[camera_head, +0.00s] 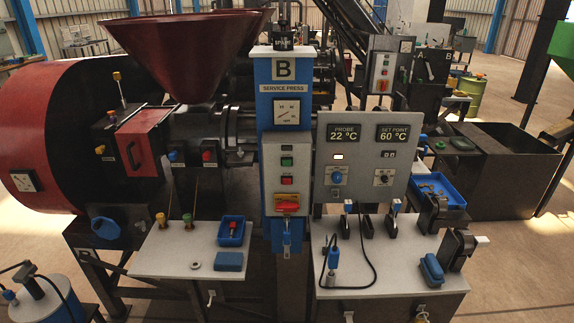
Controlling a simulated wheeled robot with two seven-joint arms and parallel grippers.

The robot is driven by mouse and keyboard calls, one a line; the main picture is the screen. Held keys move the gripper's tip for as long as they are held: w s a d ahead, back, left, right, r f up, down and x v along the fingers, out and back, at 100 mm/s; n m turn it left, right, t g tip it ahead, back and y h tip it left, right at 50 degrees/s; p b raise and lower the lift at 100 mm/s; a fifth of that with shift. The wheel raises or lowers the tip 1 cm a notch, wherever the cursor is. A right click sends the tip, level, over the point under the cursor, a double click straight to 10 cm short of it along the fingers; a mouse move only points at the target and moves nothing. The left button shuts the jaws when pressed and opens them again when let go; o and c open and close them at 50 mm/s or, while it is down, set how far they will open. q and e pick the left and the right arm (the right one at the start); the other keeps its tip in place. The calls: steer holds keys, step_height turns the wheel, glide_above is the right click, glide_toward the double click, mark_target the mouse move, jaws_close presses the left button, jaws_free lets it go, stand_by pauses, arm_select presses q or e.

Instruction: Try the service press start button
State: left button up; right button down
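The service press column (284,95) is blue and stands in the middle, with a "B" plate and a "SERVICE PRESS" label. A grey control box (271,190) is fixed on its front. On this box a green button (287,161) sits at the top, the likely start button. A red button (287,181) is below it. Lower down is a red handle switch (287,206) on a yellow plate, its handle lying roughly level. A blue padlock-like part (287,238) hangs under the box. Neither of my grippers is in view.
A grey panel (363,160) at the right reads probe 22 °C and set point 60 °C. Two white-topped tables (175,255) (395,265) flank the column, holding trays, tools and a cable. A similar small button box (383,72) stands behind. A dark red hopper (185,50) rises left.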

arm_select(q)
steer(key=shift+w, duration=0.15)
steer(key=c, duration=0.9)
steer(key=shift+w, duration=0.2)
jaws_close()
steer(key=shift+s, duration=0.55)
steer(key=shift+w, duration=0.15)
